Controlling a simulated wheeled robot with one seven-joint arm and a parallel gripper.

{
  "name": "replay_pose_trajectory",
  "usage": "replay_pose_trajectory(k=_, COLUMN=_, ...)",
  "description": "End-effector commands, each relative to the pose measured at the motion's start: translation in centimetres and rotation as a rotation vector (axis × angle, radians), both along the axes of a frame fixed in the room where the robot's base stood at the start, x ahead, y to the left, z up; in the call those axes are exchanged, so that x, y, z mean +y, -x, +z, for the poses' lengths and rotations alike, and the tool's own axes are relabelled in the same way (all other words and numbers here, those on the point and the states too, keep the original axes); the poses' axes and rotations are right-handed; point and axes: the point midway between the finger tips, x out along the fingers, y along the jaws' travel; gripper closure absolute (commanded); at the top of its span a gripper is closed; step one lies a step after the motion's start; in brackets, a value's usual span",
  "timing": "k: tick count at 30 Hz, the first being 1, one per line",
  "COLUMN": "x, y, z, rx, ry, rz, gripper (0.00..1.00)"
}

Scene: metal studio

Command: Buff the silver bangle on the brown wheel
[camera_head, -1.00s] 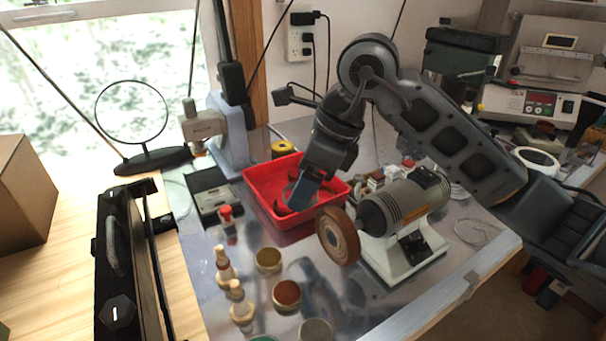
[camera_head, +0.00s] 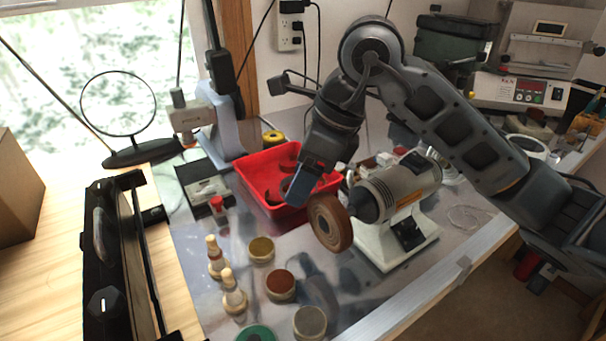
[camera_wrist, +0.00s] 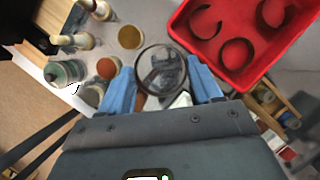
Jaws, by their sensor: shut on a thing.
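My gripper (camera_head: 297,192) is shut on the silver bangle. In the wrist view the blue fingertips (camera_wrist: 162,88) stand wide apart with the bangle (camera_wrist: 138,69) spanning them as a thin ring. In the head view the bangle is small and partly hidden by the fingers. The brown wheel (camera_head: 330,223) is on the left end of the grey bench motor (camera_head: 402,190). My gripper is left of the wheel and a little above it, close to it; I cannot tell whether the bangle touches it. The wheel is not clear in the wrist view.
A red tray (camera_head: 328,186) with several dark curved pieces lies behind my gripper; it also shows in the wrist view (camera_wrist: 283,50). Wooden pegs (camera_head: 233,295) and round tins (camera_head: 281,285) stand at the front left.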

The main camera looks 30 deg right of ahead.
Motion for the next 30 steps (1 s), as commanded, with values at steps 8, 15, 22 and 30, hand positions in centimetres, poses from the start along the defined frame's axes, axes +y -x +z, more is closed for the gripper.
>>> replay_pose_trajectory(k=8, x=0.00, y=-0.01, z=0.00, rx=0.000, ry=0.000, rz=0.000, gripper=0.83)
replay_pose_trajectory(k=15, x=-0.01, y=-0.01, z=0.00, rx=0.000, ry=0.000, rz=0.000, gripper=0.83)
replay_pose_trajectory(k=22, x=-0.01, y=0.10, z=-0.03, rx=0.000, ry=0.000, rz=0.000, gripper=0.83)
replay_pose_trajectory(k=30, x=-0.01, y=0.31, z=0.00, rx=0.000, ry=0.000, rz=0.000, gripper=0.83)
